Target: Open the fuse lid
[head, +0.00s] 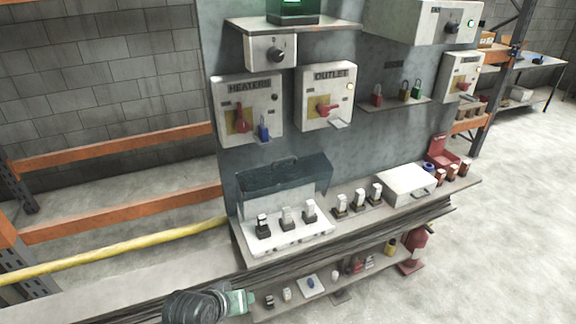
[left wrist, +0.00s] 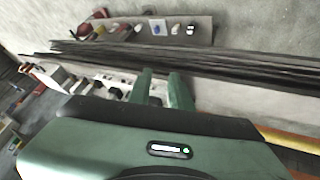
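The fuse box (head: 288,242) is a pale tray on the bench, with three fuses standing in its front. A dark grey, see-through lid (head: 283,176) with a handle on top stands raised behind the fuses. The fuses in front of it are uncovered. My left gripper (head: 240,301) is at the bottom of the head view, below and in front of the bench edge, apart from the lid. In the left wrist view its two green fingers (left wrist: 160,74) show a gap with nothing between them. My right gripper is out of view.
Switch boxes marked HEATERS (head: 246,108) and OUTLET (head: 325,97) hang on the panel above. More fuses (head: 357,199) and a white box (head: 407,185) stand to the right on the bench. A lower shelf with small items (head: 310,284) lies below. A yellow pipe (head: 110,250) runs left.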

